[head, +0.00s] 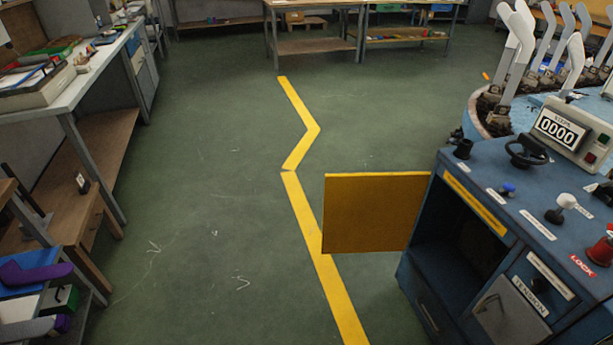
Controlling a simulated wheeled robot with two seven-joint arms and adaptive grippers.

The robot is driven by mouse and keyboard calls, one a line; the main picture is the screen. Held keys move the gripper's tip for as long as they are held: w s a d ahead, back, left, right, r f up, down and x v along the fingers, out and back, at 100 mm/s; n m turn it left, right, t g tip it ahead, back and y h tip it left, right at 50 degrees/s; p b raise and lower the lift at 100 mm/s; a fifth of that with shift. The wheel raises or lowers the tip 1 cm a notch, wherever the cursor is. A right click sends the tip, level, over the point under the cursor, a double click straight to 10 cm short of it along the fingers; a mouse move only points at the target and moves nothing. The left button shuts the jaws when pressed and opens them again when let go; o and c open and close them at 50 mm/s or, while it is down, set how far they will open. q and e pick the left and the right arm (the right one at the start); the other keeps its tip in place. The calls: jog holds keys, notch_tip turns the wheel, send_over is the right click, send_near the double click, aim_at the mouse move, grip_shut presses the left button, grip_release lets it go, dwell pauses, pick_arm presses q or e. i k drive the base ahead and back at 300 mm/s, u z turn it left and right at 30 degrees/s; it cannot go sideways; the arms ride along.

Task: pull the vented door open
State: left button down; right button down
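A yellow-orange door panel (375,213) stands swung out to the left from the front of the blue machine cabinet (440,305). Its visible face looks plain; no vent slots can be made out on it. Behind it the cabinet opening (455,245) is uncovered and dark inside. A smaller grey door (508,318) with a curved handle sits in the cabinet front to the right, and it looks shut. Neither of my grippers shows in the head view.
A counter (490,185) with knobs, a handwheel and a display box (565,135) tops the cabinet. Upright grey forms (515,50) stand behind it. A workbench (90,85) lines the left. The green floor (220,190) with its yellow line is clear.

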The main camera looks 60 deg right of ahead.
aim_at(366, 212)
jog(key=i, duration=0.85)
jog(key=z, duration=0.25)
